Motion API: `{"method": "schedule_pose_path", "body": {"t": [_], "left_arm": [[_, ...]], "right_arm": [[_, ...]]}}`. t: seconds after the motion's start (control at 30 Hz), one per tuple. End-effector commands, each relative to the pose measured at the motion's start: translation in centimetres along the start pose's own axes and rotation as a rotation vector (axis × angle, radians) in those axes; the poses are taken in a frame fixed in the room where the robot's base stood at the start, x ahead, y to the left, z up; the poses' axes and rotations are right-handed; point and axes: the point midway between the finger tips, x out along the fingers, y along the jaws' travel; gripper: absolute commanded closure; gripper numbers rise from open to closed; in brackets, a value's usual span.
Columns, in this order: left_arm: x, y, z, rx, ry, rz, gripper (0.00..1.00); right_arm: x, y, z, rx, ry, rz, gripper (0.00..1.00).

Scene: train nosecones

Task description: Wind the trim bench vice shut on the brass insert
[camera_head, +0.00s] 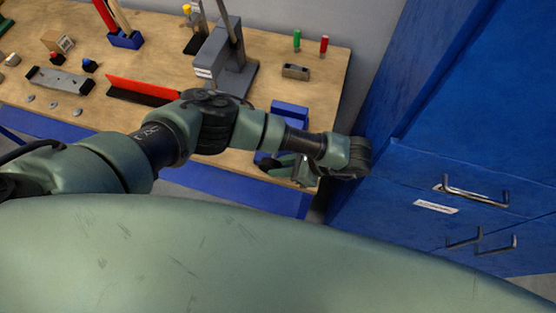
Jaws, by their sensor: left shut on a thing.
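The blue bench vice (290,107) stands at the right front corner of the wooden bench. My left forearm and wrist cross over it and hide its middle, including most of the jaws. My left gripper (303,176) points down at the vice's front side, by the bench's front edge. It is shut on what looks like the vice's handle, mostly hidden by the fingers. I cannot make out the brass insert. My right gripper is not in view.
A grey press (226,58) stands behind my arm on the bench (180,35). A blue cabinet (470,100) with drawer handles rises close on the right.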

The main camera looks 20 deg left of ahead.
Motion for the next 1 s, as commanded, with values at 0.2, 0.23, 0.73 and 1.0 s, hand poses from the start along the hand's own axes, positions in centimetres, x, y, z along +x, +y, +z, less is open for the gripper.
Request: {"method": "schedule_pose_path", "body": {"t": [0.2, 0.23, 0.73, 1.0], "left_arm": [[-0.12, -0.16, -0.15, -0.004, -0.082, -0.004, 1.0], [-0.11, -0.15, -0.18, -0.003, -0.088, -0.004, 1.0], [0.09, -0.09, -0.34, -0.001, -0.113, -0.003, 1.0], [0.12, -0.04, -0.35, 0.0, -0.113, -0.001, 0.58]], "right_arm": [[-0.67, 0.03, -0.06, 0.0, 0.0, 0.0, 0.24], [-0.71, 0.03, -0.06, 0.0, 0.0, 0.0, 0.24], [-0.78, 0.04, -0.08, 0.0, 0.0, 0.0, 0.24], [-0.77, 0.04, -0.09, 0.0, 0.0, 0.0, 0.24]]}}
